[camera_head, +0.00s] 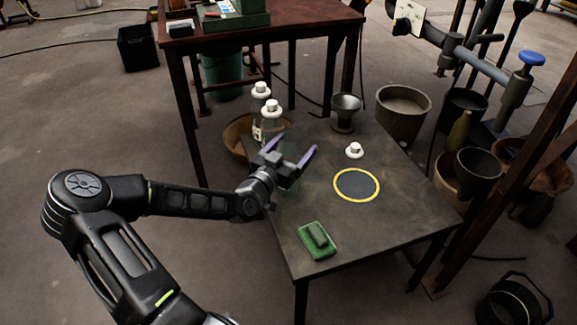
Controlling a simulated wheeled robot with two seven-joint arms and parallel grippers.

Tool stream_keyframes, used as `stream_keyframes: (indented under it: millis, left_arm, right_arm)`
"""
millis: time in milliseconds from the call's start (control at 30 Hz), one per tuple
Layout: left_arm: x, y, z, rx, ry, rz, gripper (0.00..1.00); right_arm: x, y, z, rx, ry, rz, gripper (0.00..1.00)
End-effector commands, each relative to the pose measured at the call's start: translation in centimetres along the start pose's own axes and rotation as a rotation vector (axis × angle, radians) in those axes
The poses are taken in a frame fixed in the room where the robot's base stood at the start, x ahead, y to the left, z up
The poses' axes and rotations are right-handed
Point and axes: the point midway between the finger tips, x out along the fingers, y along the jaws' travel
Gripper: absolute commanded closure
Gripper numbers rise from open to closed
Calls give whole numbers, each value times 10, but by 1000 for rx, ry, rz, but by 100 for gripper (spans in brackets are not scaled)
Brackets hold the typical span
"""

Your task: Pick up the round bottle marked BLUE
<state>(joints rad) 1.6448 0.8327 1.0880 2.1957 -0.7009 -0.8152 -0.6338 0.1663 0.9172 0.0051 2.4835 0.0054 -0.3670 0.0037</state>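The nearer bottle (271,124) partly covers the farther bottle (259,104). A pale label patch shows between them, but no marking is readable, so I cannot tell which one says BLUE. My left gripper (295,143) is open and empty over the table's left side, its purple-lined fingers pointing away from me. It is just in front and to the right of the nearer bottle, whose lower part it hides. My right gripper is not in view.
A small white knobbed piece (354,151) lies behind a yellow ring (356,199) on the table. A green tray with a green block (318,235) is at the front left. A dark funnel-shaped vessel (345,113) stands at the back. The table's right front is clear.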

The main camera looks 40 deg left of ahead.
Motion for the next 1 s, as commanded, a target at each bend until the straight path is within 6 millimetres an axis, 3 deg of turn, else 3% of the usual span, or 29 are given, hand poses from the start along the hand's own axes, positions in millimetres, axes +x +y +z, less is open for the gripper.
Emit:
stream_keyframes:
  millis: [1000]
  left_arm:
    - [0, 0, -1, 1, 2, 1, 100]
  right_arm:
    - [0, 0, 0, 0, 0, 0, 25]
